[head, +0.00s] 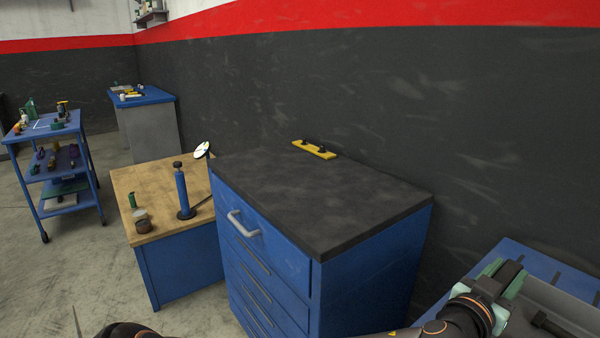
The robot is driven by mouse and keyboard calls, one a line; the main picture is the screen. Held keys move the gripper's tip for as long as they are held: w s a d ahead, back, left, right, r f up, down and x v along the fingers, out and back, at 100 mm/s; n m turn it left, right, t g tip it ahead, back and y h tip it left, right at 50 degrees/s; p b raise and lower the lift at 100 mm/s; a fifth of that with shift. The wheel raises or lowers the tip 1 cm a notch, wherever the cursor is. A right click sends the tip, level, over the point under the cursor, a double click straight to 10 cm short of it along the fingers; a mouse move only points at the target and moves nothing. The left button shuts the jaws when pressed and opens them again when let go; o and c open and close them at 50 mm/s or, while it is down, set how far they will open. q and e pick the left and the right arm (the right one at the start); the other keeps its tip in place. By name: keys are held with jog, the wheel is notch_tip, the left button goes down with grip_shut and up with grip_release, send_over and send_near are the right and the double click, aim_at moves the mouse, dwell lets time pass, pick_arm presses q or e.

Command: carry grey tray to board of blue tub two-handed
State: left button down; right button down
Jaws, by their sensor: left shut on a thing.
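My left gripper (502,278) is at the lower right, its arm coming in along the bottom edge. Its green-grey fingers are shut at the near left edge of the grey tray (572,288). The tray is cut off by the right and bottom edges, so its far side is hidden. A flat blue surface with dark slots (530,259) shows behind and left of the tray; it may be the blue tub, but too little shows to tell. A dark bar (552,326) lies inside the grey shape. My right gripper is out of view.
A blue drawer cabinet (280,268) with a black top stands left of the tray, a yellow bar (313,150) on it. Beyond are a wood-topped bench (150,185), a blue trolley (45,130) and another workbench (145,97). Floor is clear at left.

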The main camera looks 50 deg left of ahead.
pick_arm(q)
jog(key=shift+r, duration=0.15)
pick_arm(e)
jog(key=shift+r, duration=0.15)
pick_arm(q)
jog(key=c, duration=0.9)
grip_release()
jog(key=o, duration=0.5)
jog(key=shift+f, duration=0.2)
jog(key=shift+c, duration=0.2)
jog(key=shift+f, duration=0.4)
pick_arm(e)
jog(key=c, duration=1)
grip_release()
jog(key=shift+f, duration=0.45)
pick_arm(q)
jog(key=shift+s+r, duration=0.1)
jog(key=shift+r, duration=0.15)
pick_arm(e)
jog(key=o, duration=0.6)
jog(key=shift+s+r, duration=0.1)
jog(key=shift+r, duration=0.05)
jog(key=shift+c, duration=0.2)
pick_arm(q)
jog(key=shift+o, duration=0.2)
jog(key=shift+r, duration=0.1)
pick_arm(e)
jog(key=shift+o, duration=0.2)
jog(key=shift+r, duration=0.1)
